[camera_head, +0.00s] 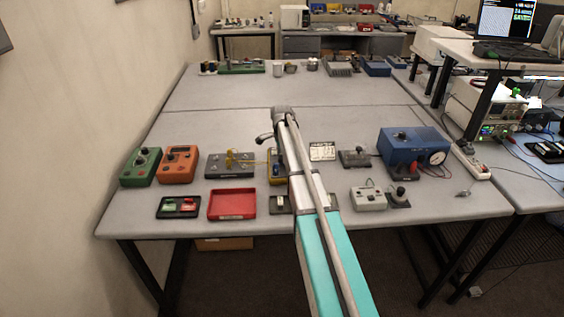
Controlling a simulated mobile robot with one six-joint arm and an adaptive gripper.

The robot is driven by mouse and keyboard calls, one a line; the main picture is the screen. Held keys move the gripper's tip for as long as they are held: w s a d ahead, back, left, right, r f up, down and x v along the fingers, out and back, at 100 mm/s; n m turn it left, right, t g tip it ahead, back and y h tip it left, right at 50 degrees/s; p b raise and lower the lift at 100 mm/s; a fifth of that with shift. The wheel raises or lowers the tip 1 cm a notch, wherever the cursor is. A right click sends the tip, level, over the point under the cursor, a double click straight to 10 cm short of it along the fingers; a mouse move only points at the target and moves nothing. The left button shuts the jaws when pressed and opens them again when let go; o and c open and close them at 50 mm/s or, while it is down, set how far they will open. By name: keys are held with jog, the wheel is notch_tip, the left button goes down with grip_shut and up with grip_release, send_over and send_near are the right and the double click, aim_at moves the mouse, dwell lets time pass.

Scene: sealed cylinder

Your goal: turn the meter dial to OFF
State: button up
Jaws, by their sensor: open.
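A yellow device (273,178), perhaps the meter, stands on the near bench and is mostly hidden behind my arm. Its dial and any OFF mark cannot be made out. To its left are an orange box (178,164) with a small dark display and a knob, and a green box (141,167) with a dark knob; their markings are too small to read. My arm reaches up from the bottom across the bench, its far end above the middle of the bench. My gripper cannot be picked out; the arm seems to hide it.
A red tray (232,204), a dark panel with red and green parts (178,207) and a grey board (230,164) lie left of my arm. A blue box with a round gauge (415,148) and a white box (368,198) stand right. The bench middle behind is largely clear.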

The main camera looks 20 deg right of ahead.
jog(key=shift+f+b, duration=0.3)
jog(key=shift+f, duration=0.15)
grip_shut()
dwell(0.3)
